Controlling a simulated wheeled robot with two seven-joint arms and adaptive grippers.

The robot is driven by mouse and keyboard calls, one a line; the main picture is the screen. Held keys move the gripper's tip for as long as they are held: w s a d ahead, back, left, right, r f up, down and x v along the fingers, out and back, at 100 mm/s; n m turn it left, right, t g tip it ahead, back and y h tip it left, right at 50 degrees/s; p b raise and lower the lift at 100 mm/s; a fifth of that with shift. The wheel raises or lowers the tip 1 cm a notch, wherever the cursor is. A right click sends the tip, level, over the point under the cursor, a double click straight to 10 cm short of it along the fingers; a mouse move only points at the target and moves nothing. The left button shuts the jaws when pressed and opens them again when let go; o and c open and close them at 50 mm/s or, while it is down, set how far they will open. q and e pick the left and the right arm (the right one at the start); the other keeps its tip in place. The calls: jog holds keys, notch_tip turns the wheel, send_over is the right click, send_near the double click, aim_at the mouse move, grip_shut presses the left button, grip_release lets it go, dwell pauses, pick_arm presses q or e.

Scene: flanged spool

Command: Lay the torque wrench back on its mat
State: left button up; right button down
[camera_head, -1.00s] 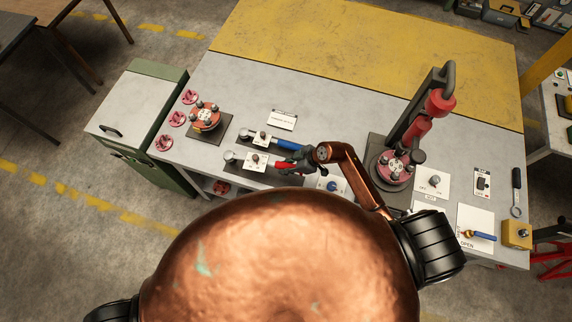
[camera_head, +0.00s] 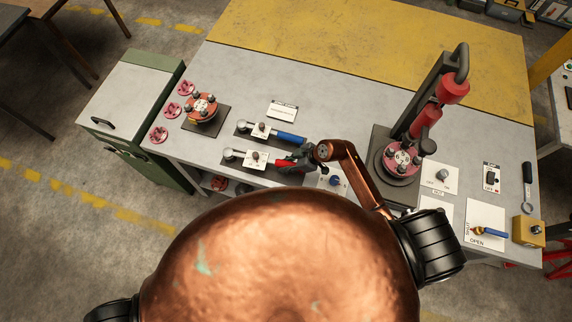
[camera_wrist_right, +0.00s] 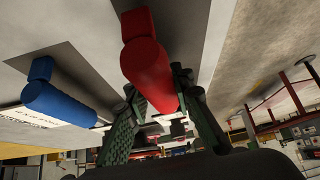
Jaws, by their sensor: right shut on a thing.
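The torque wrench with a red handle (camera_head: 282,163) lies over a dark mat (camera_head: 232,165) at the front of the bench, its silver head pointing left. My right gripper (camera_head: 298,160) is around the handle's right end and shut on it. In the right wrist view the red handle (camera_wrist_right: 148,72) runs between my two fingers (camera_wrist_right: 155,110), with a dark grey mat surface beside it. I cannot tell whether the wrench touches the mat or is just above it. My left gripper is out of view.
A blue-handled wrench (camera_head: 290,138) lies on its own mat just behind. A plate with a red flanged part (camera_head: 203,105) is at left. A spool on a stand (camera_head: 402,158) with a red-and-black tool post is right of my gripper. The bench back (camera_head: 350,40) is clear.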

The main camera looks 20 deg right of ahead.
jog(key=shift+f, duration=0.65)
jog(key=c, duration=1.6)
grip_release()
jog(key=shift+s+d+f, duration=0.1)
jog(key=shift+s, duration=0.05)
jog(key=v, duration=1.2)
